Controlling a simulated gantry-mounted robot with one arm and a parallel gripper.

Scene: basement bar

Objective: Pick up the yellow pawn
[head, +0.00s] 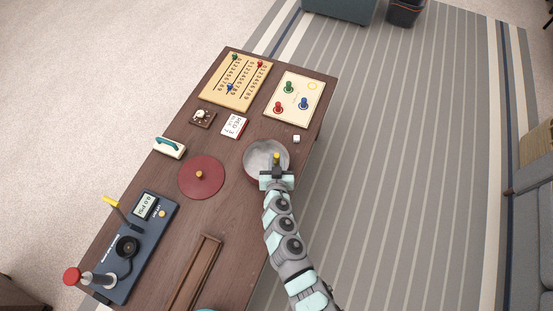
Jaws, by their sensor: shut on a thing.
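The yellow pawn (277,156) shows as a small yellow shape at the tip of my gripper (277,168), over the round metal pan (250,158). My gripper reaches in from the pan's near right side and is shut on the pawn. The gripper hides the pawn's lower part and the pan's near rim. I cannot tell whether the pawn touches the pan's floor or hangs above it.
A red disc with a knob (201,190) lies left of the pan. A white die (296,139) sits just right of it. A card with green, red and blue pawns (304,85) and a numbered board (222,76) lie behind. A blue gauge device (118,268) stands front left.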

